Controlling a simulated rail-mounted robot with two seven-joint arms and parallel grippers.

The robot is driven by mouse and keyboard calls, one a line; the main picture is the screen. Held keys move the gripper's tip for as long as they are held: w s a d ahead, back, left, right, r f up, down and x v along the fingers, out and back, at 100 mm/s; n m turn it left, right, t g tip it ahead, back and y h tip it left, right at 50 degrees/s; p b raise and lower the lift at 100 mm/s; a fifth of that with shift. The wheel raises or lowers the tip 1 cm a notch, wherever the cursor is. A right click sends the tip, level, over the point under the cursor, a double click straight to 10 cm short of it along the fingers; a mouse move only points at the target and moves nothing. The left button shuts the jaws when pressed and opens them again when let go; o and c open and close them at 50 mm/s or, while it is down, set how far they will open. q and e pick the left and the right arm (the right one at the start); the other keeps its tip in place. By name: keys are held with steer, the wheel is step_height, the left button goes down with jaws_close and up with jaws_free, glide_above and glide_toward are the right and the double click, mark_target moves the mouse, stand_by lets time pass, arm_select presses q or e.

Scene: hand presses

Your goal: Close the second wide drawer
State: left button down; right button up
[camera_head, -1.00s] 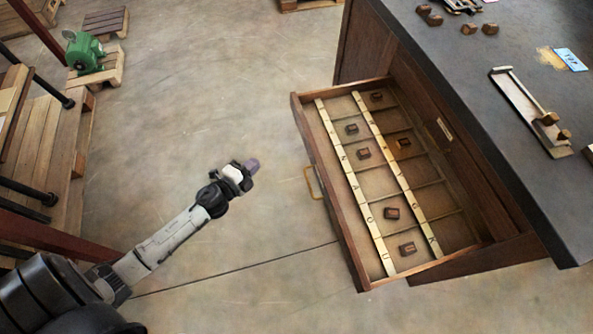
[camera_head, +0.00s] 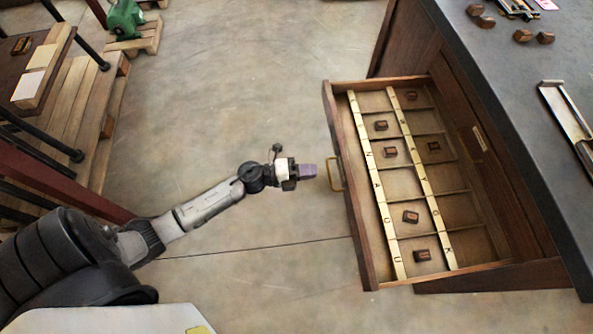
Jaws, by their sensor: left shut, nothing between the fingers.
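A wide wooden drawer (camera_head: 350,190) stands pulled out of a dark cabinet (camera_head: 480,105) at the right. It holds compartments, two lettered strips and several small brown blocks (camera_head: 411,217). A brass handle (camera_head: 335,174) sits on its front. My left gripper (camera_head: 310,170) is shut and empty, just left of the handle and pointing at it, with a small gap seeming to remain. Another closed drawer front with a brass plate (camera_head: 479,138) shows behind the open one. My right gripper is out of view.
The cabinet's dark top (camera_head: 520,60) carries several small brown blocks (camera_head: 523,36) and a metal tray (camera_head: 566,115). The concrete floor between is clear.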

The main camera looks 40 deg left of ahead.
mark_target(344, 167)
arm_select(q)
steer(key=b+x, duration=0.1)
steer(key=x, duration=0.6)
steer(key=shift+w+d, duration=0.15)
steer(key=shift+w, duration=0.05)
